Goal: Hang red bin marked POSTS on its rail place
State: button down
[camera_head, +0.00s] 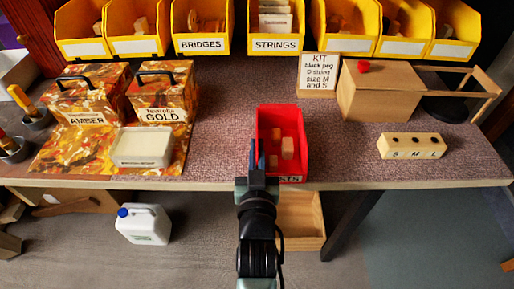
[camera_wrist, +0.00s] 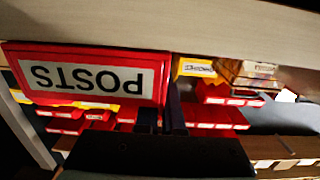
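The red bin marked POSTS (camera_head: 268,115) stands at the front edge of the bench, with several small wooden blocks inside. Its white label shows upside down in the wrist view (camera_wrist: 85,76), and is partly hidden by my arm in the head view. My gripper (camera_head: 257,155) is at the bin's left front side, one finger on each side of the left wall. In the wrist view my gripper's fingers (camera_wrist: 163,118) are by the bin's edge. Whether they press on the wall is unclear. The bin looks level and appears to rest on the bench.
Yellow bins (camera_head: 275,38) marked STRINGS and others hang in a row behind. A KIT card (camera_head: 318,75), wooden box (camera_head: 378,95) and S M L block (camera_head: 411,147) stand right. More red bins (camera_wrist: 215,118) show in the wrist view.

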jog(key=shift+r, duration=0.15)
dwell(0.3)
jog(key=shift+r+p, duration=1.4)
jog(key=shift+p, duration=0.05)
